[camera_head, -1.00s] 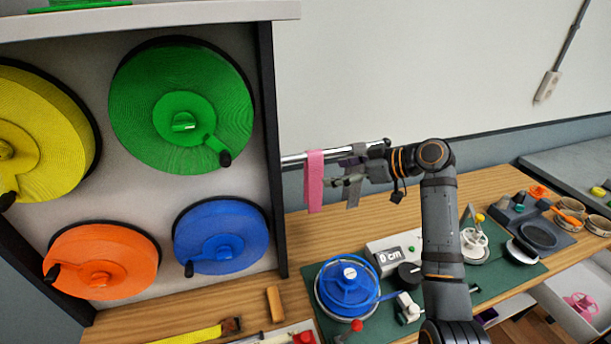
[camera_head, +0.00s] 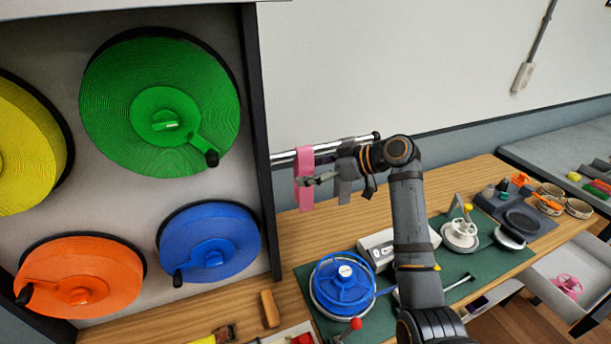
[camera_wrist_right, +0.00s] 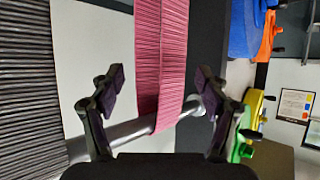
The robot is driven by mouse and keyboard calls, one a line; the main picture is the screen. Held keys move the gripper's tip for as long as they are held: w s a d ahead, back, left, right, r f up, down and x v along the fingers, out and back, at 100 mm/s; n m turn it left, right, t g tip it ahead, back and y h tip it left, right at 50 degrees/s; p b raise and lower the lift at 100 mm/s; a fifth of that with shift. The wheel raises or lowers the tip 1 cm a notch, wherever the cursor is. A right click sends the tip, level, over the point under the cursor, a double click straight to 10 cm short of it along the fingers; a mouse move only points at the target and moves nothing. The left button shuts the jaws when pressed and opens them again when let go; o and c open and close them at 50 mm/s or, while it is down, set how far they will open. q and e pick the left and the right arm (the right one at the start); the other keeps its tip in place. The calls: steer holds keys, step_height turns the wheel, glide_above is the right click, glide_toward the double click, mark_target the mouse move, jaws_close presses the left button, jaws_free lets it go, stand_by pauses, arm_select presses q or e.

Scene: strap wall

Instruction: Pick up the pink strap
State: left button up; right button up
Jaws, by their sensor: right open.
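The pink strap (camera_head: 304,192) hangs over a metal bar (camera_head: 330,147) that sticks out beside the reel cabinet. It also shows in the right wrist view (camera_wrist_right: 160,62), as ribbed pink bands between the two spread fingers. My right gripper (camera_head: 318,180) is open at the strap, with its fingertips around the strap's width. In the wrist view a gap shows by each finger, so the strap is not clamped. My left gripper is not in view.
A grey strap (camera_head: 345,185) hangs on the same bar, close beside my right gripper. The cabinet (camera_head: 261,150) with green, blue, orange and yellow reels stands to the left. Below is a wooden bench with a blue reel device (camera_head: 343,285) on a green mat.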

steer(key=shift+b+x, duration=0.35)
steer(key=shift+x, duration=0.65)
jaws_close()
stand_by(0.6)
